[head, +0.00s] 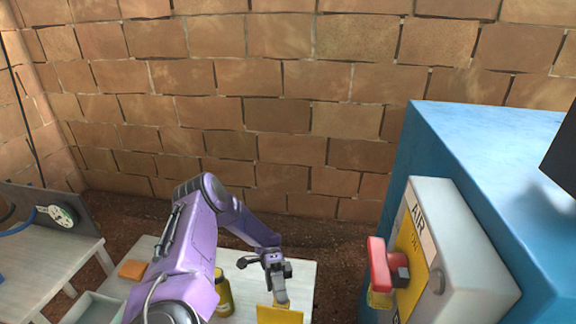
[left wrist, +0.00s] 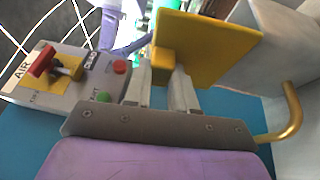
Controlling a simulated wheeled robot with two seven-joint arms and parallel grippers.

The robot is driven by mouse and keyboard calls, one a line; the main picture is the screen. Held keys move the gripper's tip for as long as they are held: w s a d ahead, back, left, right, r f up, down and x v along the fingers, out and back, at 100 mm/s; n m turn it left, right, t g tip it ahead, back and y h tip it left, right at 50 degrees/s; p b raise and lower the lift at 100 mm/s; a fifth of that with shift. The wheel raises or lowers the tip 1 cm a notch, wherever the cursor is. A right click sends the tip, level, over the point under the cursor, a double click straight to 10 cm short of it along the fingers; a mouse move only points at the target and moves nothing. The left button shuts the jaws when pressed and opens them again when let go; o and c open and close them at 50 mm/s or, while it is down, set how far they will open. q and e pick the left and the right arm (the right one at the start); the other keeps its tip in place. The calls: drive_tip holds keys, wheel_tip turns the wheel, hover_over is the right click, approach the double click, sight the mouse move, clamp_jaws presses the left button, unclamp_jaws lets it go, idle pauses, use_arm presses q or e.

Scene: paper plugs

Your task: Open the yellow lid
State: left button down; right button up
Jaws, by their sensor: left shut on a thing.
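The yellow lid (head: 280,315) shows at the bottom edge of the head view, under my left gripper (head: 280,290). In the left wrist view the lid (left wrist: 210,45) is a flat yellow plate with a small block-like grip at its near side. The fingers of my left gripper (left wrist: 160,85) are shut on that block. The plate is tilted beside a pale grey box (left wrist: 285,45); I cannot tell whether they touch. My right gripper does not show.
A blue cabinet (head: 480,150) stands at the right, with a grey AIR panel (head: 425,205) and red handle (head: 378,265). A yellow-brown bottle (head: 223,295) and an orange block (head: 132,269) are on the pale table (head: 305,275). A brass pipe (left wrist: 292,110) curves beside the grey box.

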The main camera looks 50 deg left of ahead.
use_arm(q)
drive_tip(key=shift+s+f, duration=0.1)
idle(0.3)
drive_tip(key=c, duration=0.9)
unclamp_jaws()
